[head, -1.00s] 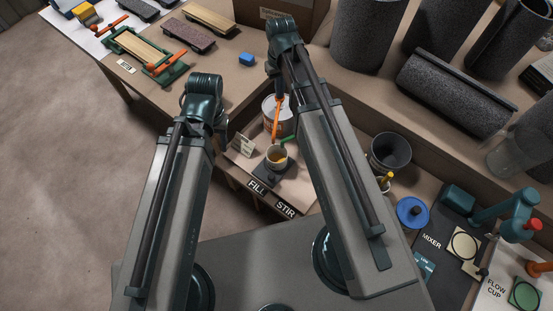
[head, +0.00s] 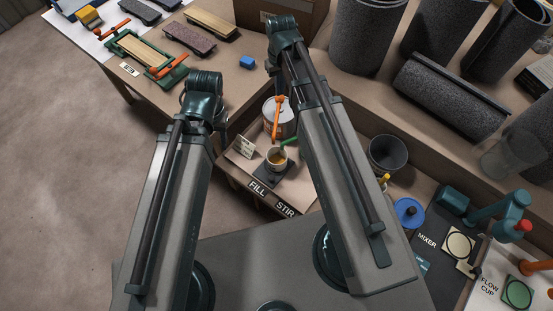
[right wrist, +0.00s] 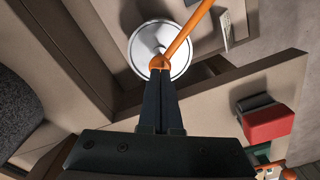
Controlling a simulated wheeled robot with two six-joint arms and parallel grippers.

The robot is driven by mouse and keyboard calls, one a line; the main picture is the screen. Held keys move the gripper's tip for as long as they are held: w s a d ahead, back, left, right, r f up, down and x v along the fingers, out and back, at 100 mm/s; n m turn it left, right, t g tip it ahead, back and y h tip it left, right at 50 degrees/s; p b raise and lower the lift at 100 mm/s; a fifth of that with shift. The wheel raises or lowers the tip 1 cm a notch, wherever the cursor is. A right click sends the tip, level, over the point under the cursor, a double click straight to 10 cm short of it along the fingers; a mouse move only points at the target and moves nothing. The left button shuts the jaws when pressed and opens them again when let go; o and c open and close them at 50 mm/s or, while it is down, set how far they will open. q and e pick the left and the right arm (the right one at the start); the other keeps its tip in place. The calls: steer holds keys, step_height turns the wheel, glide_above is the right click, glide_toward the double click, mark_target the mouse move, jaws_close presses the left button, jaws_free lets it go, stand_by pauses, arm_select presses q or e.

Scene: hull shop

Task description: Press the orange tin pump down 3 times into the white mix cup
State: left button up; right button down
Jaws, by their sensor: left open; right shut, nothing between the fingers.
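The tin (head: 288,120) stands on the low shelf in the head view, with the orange pump (head: 277,118) on top. The pump's spout points down toward the white mix cup (head: 277,163), which holds amber liquid and stands in front of the tin. In the right wrist view my right gripper (right wrist: 160,72) is shut and empty, its fingertips at the orange pump head (right wrist: 160,61) above the round tin lid (right wrist: 150,48). Whether they touch is unclear. My left gripper (head: 221,115) is open, mostly hidden behind its wrist, left of the tin.
A green stick (head: 290,143) is at the cup's rim. A small white card (head: 245,147) stands left of the cup. A blue block (head: 246,62) lies on the bench behind.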

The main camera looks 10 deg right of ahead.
steer(key=shift+f, duration=0.25)
stand_by(0.3)
steer(key=shift+f+b, duration=1.25)
steer(key=shift+b, duration=0.3)
steer(key=shift+r, duration=0.15)
steer(key=shift+r+p, duration=1.35)
steer(key=shift+p, duration=0.2)
step_height(320, 180, up, 6)
steer(key=p, duration=0.6)
